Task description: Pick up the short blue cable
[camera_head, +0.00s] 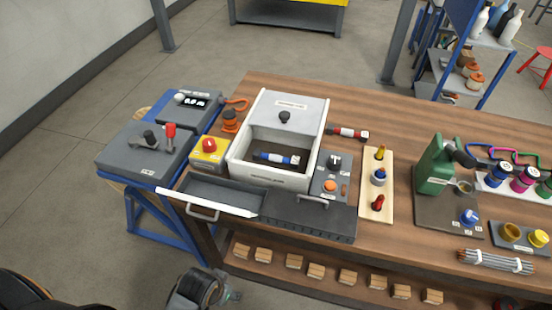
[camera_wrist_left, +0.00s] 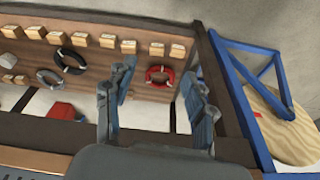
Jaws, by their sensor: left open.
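A short blue cylindrical piece with a white band (camera_head: 277,158) lies inside the white open-topped box (camera_head: 240,160) on the bench. Thin looped cables (camera_head: 490,150), some bluish, pink and green, stand behind the spools at the right. I cannot tell for sure which of these is the short blue cable. My left gripper (camera_wrist_left: 158,70) is open and empty in the left wrist view, its fingers wide apart over the bench's lower shelf. In the head view its arm (camera_head: 195,290) shows at the bottom, in front of the bench and well away from the box. My right gripper is not seen.
A grey drawer (camera_head: 215,193) stands pulled out at the bench's front left. Wooden blocks (camera_head: 295,261) and coils (camera_wrist_left: 160,75) lie on the lower shelf.

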